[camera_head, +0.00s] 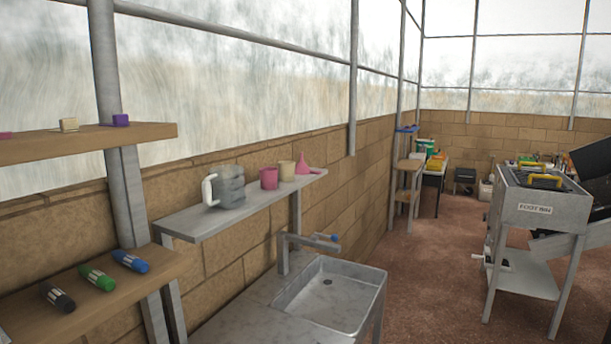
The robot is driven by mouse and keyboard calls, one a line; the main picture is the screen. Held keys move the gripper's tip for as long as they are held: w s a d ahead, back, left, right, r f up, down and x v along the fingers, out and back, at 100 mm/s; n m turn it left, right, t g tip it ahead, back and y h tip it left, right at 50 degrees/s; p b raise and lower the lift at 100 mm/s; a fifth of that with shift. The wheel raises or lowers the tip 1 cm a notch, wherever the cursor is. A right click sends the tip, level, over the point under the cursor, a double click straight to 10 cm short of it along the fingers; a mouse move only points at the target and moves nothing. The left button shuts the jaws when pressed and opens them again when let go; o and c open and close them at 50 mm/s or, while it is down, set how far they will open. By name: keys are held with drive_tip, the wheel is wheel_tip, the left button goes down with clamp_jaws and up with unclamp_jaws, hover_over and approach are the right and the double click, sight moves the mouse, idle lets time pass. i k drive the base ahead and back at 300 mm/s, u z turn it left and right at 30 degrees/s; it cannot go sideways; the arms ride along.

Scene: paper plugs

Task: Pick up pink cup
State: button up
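A pink cup (269,178) stands upright on a grey wall shelf (223,215) above the sink, near the middle of the picture. To its left is a grey jug with a white handle (225,187). To its right, close by, is a beige cup (287,171), and then a pink funnel-shaped thing (302,164). My gripper is not in view.
A metal sink (335,300) with a tap (300,240) juts out below the shelf. Wooden shelves at left hold small blocks (69,125) and several markers (96,277). A metal stand (540,210) is at right. The reddish floor between is open.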

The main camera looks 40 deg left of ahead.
sight(269, 174)
drive_tip(key=u, duration=0.25)
drive_tip(key=i, duration=1.5)
drive_tip(key=u, duration=1.4)
drive_tip(key=i, duration=0.85)
drive_tip(key=u, duration=1.05)
drive_tip(key=i, duration=0.3)
drive_tip(key=u, duration=0.15)
